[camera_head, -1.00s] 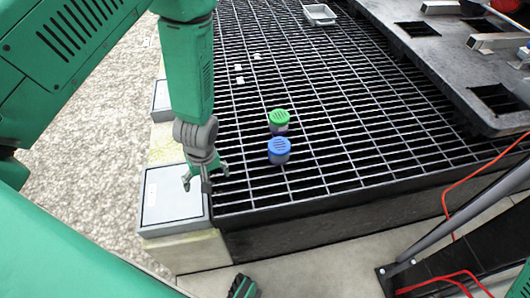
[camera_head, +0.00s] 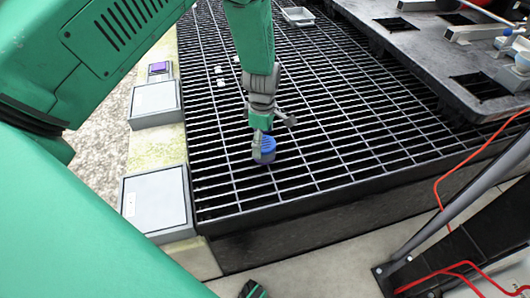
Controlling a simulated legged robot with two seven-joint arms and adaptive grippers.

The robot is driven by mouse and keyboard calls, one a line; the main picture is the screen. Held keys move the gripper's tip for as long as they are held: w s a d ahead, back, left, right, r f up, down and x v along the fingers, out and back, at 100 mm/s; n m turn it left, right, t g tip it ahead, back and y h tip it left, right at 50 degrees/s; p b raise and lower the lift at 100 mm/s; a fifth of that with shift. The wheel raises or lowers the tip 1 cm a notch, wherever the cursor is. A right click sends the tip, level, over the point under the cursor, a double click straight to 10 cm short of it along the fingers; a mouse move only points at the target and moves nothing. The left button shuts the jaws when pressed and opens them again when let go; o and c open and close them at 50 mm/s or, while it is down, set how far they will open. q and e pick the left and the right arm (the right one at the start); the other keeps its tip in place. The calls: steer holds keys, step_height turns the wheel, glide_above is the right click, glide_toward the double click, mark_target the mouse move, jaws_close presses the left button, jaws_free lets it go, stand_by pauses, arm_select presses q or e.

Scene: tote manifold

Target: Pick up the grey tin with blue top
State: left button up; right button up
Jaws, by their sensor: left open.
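The tin with the blue top (camera_head: 267,146) stands on the black metal grating; its grey body is mostly hidden. My left gripper (camera_head: 272,137) is open right at the tin and overlaps it in the camera_head view. One finger passes in front of the tin's left side, and the other sticks out to the upper right. I cannot tell whether the fingers touch the tin.
The black grating (camera_head: 330,165) is mostly clear around the tin. A grey tray (camera_head: 298,17) and several small white pieces lie further back. Grey boxes (camera_head: 157,199) line the left edge. A dark raised panel (camera_head: 400,45) stands at right, with red cables below.

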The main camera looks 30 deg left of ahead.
arm_select(q)
steer(key=shift+f, duration=0.25)
steer(key=f+b, duration=0.1)
steer(key=f, duration=0.2)
steer(key=f+b, duration=0.1)
steer(key=f, duration=0.1)
steer(key=shift+w+d+b, duration=0.15)
steer(key=shift+d+b, duration=0.15)
steer(key=shift+d, duration=0.05)
steer(key=shift+r, duration=0.15)
steer(key=c, duration=1.3)
